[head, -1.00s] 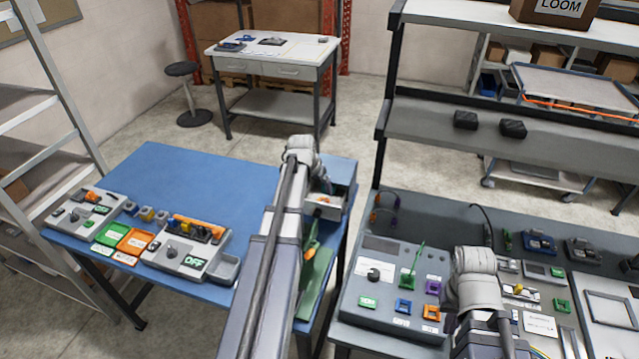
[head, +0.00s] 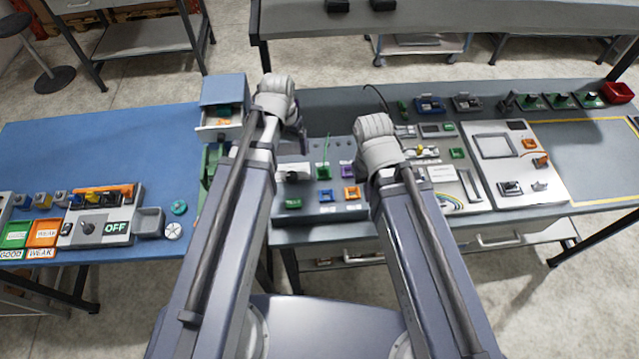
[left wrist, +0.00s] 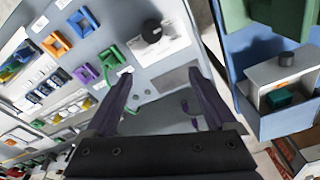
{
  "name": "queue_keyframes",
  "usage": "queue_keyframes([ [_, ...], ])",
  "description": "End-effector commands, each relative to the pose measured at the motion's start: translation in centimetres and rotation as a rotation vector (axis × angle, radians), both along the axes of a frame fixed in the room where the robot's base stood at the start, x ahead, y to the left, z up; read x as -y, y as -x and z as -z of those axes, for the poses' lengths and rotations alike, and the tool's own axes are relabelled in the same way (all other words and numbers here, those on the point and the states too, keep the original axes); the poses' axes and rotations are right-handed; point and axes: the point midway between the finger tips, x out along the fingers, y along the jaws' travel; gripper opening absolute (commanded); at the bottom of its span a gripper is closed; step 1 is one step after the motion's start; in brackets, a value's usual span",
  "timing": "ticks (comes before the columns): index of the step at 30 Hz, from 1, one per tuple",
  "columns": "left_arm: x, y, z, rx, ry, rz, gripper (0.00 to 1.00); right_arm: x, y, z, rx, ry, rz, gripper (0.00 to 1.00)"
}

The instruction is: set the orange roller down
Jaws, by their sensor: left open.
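I cannot pick out the orange roller for sure. A small orange piece (head: 223,122) shows at the open drawer (head: 212,136) of the grey box on the blue table; it also shows in the left wrist view (left wrist: 282,85), near a teal piece (left wrist: 281,98). My left gripper is open in the left wrist view (left wrist: 160,72), with nothing between its fingers. It hangs over the grey panel (left wrist: 158,75) with the black knob and coloured square sockets. My right arm ends over the right side of that panel; its wrist hides its fingers and anything in them.
The blue table (head: 75,150) has wide free room at its back. A grey device marked OFF (head: 93,222) with an orange-topped row stands at its front. Green and orange trays (head: 42,233) lie beside it. The right bench holds several devices and a red bin (head: 618,92).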

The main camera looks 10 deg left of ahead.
Motion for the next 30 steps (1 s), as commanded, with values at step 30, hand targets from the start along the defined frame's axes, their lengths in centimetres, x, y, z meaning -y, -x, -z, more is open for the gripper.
queue_keyframes([
  [30,10.6,12.3,0.0,-0.151,-0.124,0.148,0.90,0.0,0.0,0.0,0.000,0.000,0.000,0.00],
])
